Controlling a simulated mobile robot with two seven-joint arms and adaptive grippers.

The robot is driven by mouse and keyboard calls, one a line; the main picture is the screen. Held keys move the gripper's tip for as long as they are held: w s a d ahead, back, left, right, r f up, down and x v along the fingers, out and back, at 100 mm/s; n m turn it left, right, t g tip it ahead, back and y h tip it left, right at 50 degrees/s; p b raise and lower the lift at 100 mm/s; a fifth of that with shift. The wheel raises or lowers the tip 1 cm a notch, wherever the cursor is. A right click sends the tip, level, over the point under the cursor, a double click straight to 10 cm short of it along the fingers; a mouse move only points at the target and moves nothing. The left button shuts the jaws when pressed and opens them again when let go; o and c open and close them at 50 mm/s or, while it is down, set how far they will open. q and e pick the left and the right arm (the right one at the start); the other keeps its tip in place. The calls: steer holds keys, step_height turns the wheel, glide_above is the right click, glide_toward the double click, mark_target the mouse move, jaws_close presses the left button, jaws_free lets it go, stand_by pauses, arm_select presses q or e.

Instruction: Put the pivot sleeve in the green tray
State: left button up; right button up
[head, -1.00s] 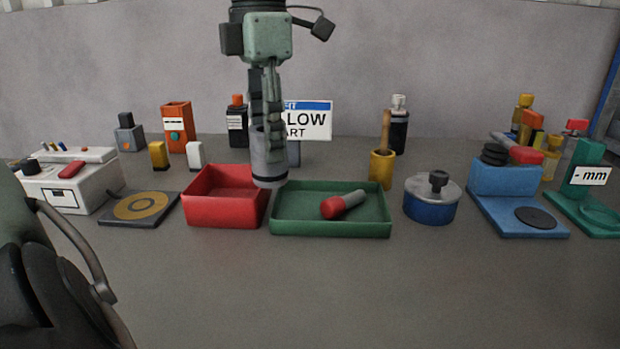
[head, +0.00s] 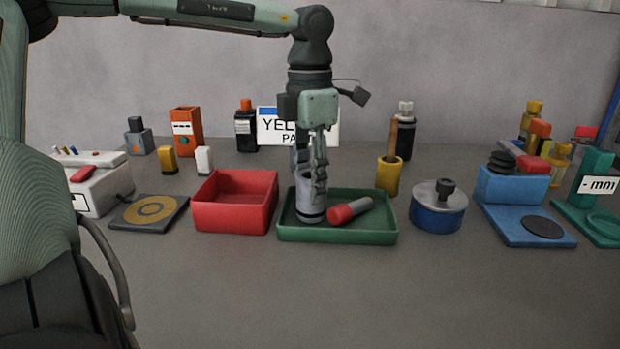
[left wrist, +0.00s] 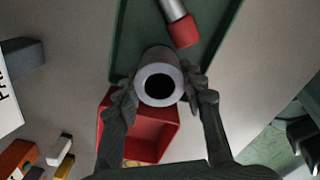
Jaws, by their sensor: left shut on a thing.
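The pivot sleeve (head: 309,200) is a grey hollow cylinder with dark bands near its lower end. It is upright at the left part of the green tray (head: 340,236). My left gripper (head: 317,183) is shut on its upper part from above. In the left wrist view, the sleeve (left wrist: 148,60) shows its open bore between the two fingers (left wrist: 161,88), with the green tray (left wrist: 134,35) around and behind it. Whether its lower end touches the tray floor is hard to tell. My right gripper is not in view.
A red-capped grey part (head: 350,209) lies in the green tray just right of the sleeve. A red bin (head: 233,218) stands close on the tray's left. A yellow cup (head: 388,175) and a blue round pot (head: 438,215) stand to its right. The table front is clear.

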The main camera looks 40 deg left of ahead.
arm_select(q)
steer(key=shift+f, duration=0.1)
steer(key=o, duration=1.4)
steer(key=shift+c, duration=0.2)
steer(key=shift+r, duration=0.4)
step_height(320, 180, up, 12)
steer(key=shift+f, duration=0.25)
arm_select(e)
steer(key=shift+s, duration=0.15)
